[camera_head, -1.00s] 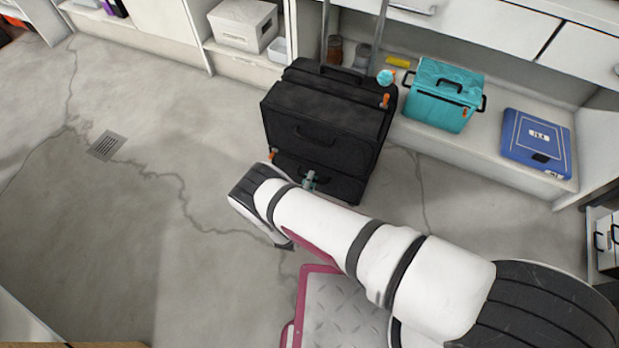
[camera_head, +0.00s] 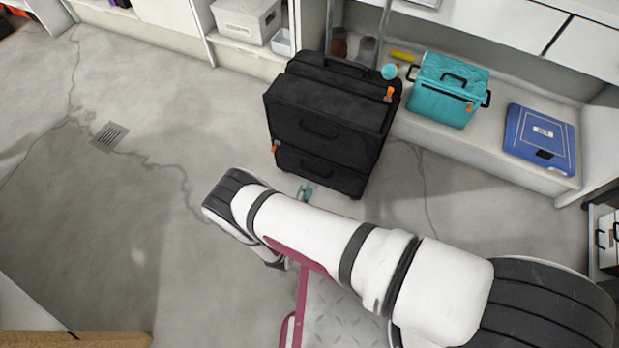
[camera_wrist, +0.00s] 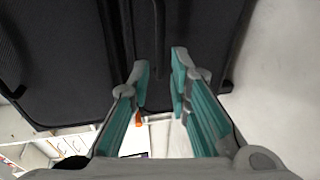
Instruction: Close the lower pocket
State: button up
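A black soft case (camera_head: 330,115) stands on the floor, with one pocket above another on its front. The lower pocket (camera_head: 325,173) is the low front section with its own handle. I cannot tell how far it is open. An orange tab (camera_head: 276,147) sits at its upper left. My gripper (camera_head: 305,193) is at the pocket's lower front edge; my arm hides most of it. In the wrist view, my gripper (camera_wrist: 160,65) has its teal fingers apart with a clear gap. The case (camera_wrist: 65,60) fills the upper part there; contact is unclear.
A low shelf (camera_head: 475,150) behind the case holds a teal box (camera_head: 449,88), a blue case (camera_head: 540,140) and dark jars (camera_head: 366,50). A white storage box (camera_head: 246,20) is at the back. The concrete floor (camera_head: 130,210) left of the case is clear.

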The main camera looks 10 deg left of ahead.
jog(key=v, duration=0.3)
jog(key=shift+s, duration=0.3)
jog(key=shift+s, duration=0.1)
dwell(0.3)
